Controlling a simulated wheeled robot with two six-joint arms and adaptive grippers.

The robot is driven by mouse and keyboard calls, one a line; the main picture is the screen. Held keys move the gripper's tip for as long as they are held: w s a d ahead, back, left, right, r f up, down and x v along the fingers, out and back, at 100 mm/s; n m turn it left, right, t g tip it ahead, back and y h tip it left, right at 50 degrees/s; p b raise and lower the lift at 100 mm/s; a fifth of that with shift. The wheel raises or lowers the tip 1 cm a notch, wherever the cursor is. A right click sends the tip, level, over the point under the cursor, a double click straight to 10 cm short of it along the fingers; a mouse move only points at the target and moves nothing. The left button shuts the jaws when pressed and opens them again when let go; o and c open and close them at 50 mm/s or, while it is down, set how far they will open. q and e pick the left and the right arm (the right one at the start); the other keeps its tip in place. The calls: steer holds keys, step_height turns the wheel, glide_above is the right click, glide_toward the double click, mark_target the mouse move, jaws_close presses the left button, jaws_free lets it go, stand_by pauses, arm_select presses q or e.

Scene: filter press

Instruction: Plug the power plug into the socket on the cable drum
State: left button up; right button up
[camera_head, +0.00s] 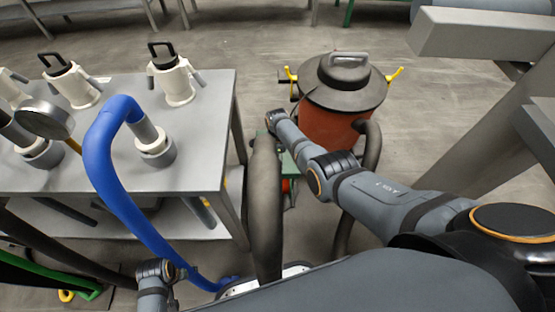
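The power plug does not show clearly in the head view. A small green and red item (289,164) sits low between the table and the orange-red canister; my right arm and a thick dark hose cover most of it, so I cannot tell whether it is the cable drum. No socket can be made out. My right arm reaches in from the lower right, its far end just above the green item; its gripper is hidden. Only a short piece of my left arm shows at the bottom left, and its gripper is out of view.
A grey table (208,92) at left carries white pipe fittings (173,83) and a gauge (44,118). A blue hose (103,160) arches down from it. An orange-red canister (338,120) stands right of the table. Grey beams (480,35) fill the upper right. Open floor lies behind.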

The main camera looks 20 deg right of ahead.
steer(key=c, duration=1.1)
steer(key=shift+r, duration=0.15)
